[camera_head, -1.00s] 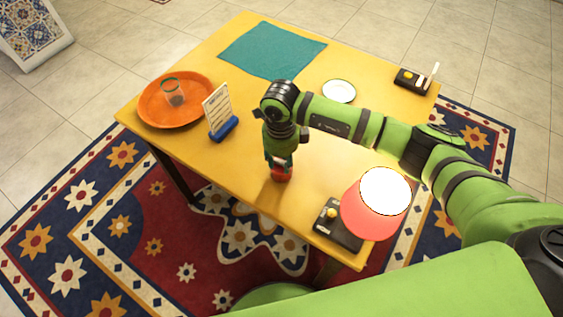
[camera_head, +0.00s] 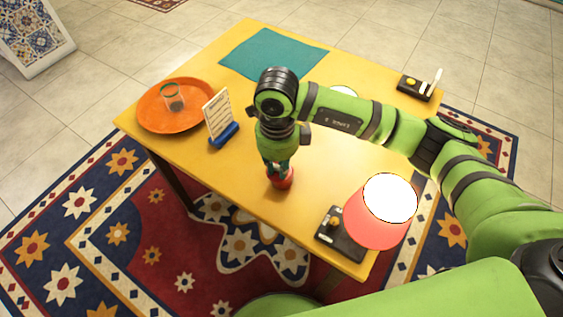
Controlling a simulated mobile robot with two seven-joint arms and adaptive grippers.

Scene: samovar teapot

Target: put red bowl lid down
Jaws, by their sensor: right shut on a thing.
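A small red thing (camera_head: 281,180), which looks like the red bowl lid, is at the fingertips of my right gripper (camera_head: 277,167), near the table's front edge. My right gripper points down and is shut on it. The fingers and wrist hide much of its top. I cannot tell whether its underside touches the table, or whether a bowl is beneath it. My left gripper is not in view.
The yellow table (camera_head: 210,170) holds an orange tray (camera_head: 150,118) with a glass (camera_head: 172,97), a card in a blue stand (camera_head: 219,117), a teal cloth (camera_head: 270,52), a partly hidden white plate (camera_head: 343,91), a black box (camera_head: 413,88) and a red-shaded lamp (camera_head: 370,232).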

